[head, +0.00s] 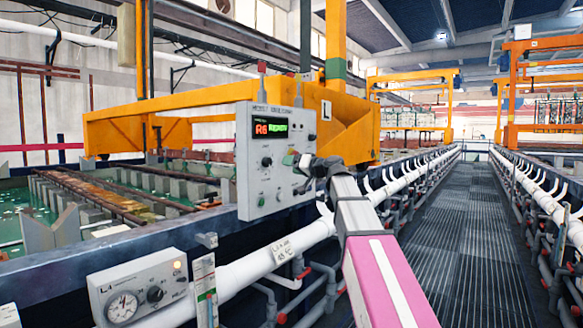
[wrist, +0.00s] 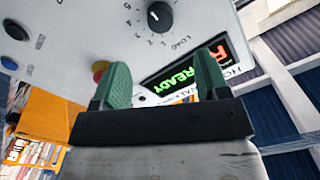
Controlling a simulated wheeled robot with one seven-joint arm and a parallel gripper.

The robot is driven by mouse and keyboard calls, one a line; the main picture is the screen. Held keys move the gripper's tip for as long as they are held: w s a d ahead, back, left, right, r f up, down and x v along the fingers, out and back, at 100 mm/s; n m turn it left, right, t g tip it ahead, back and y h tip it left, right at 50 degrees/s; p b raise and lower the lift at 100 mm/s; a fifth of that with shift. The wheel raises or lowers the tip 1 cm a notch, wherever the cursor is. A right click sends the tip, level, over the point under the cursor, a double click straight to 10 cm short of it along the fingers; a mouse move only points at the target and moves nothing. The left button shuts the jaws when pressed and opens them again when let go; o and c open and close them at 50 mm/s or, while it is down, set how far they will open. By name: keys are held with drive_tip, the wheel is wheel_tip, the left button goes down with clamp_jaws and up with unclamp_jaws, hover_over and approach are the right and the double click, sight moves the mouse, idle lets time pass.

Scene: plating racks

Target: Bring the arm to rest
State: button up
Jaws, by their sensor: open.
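My gripper (wrist: 163,72) shows two green fingers spread apart with nothing between them in the wrist view. In the head view, my gripper (head: 297,160) is in front of the right side of a grey control box (head: 262,190). My arm reaches up to it from the lower right. The box has a lit display (head: 270,128) with red and green text. In the wrist view, the panel (wrist: 90,30) is close to the fingers, with a black knob (wrist: 160,16) and a green READY display (wrist: 180,75). I cannot tell whether the fingertips touch the panel.
An orange gantry (head: 120,128) stands behind the box, over tanks with green liquid (head: 40,215) at left. A white pipe (head: 250,268) runs along the tank edge. A smaller gauge box (head: 140,292) is at lower left. The grated walkway (head: 460,220) at right is clear.

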drive_tip(key=s+d+f+m+g+h, duration=0.1)
drive_tip(key=s+d+f+g+h, duration=0.1)
drive_tip(key=f, duration=1)
drive_tip(key=s+d+f+m+g+h, duration=0.1)
drive_tip(key=s+f+h, duration=0.15)
drive_tip(key=f, duration=1.05)
drive_tip(key=s+d+f+m+g+h, duration=0.1)
drive_tip(key=s+d+f+g+h, duration=0.15)
drive_tip(key=f, duration=0.95)
drive_tip(key=s+d+f+g+h, duration=0.2)
drive_tip(key=s+d+f+h, duration=0.1)
drive_tip(key=s+f, duration=0.7)
drive_tip(key=s+d+f+m+g+h, duration=0.1)
drive_tip(key=s+d+f+g+h, duration=0.2)
drive_tip(key=s+d+f, duration=0.3)
drive_tip(key=s+f+h, duration=0.1)
drive_tip(key=s+f, duration=0.3)
drive_tip(key=f, duration=0.6)
drive_tip(key=shift+s+d, duration=0.15)
drive_tip(key=shift+d, duration=0.15)
drive_tip(key=shift+g, duration=0.25)
clamp_jaws()
